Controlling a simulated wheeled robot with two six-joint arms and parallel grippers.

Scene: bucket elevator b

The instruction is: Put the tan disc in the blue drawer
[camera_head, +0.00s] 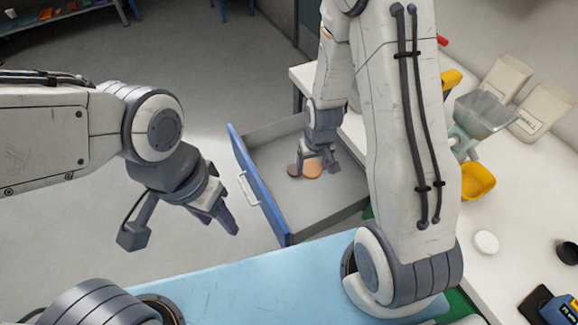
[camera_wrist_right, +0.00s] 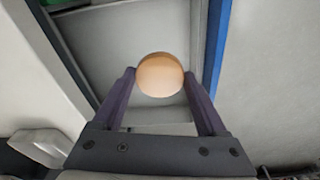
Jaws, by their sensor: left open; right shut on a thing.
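The tan disc (camera_head: 312,168) is between the fingers of my right gripper (camera_head: 318,165), inside the outline of the open blue drawer (camera_head: 258,188). The right wrist view shows the tan disc (camera_wrist_right: 160,75) face on, gripped at its edges by both fingertips. Whether it touches the drawer floor I cannot tell. The drawer has a blue front, a pale handle and a grey interior. My left gripper (camera_head: 225,218) is open and empty, outside the drawer in front of its blue face.
A darker brown round patch (camera_head: 293,171) shows beside the disc; I cannot tell what it is. The white counter at right holds a yellow cup (camera_head: 478,182), a white round lid (camera_head: 486,242), a grey hopper (camera_head: 484,112) and pale bags (camera_head: 541,110). A light-blue surface (camera_head: 230,292) lies in front.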

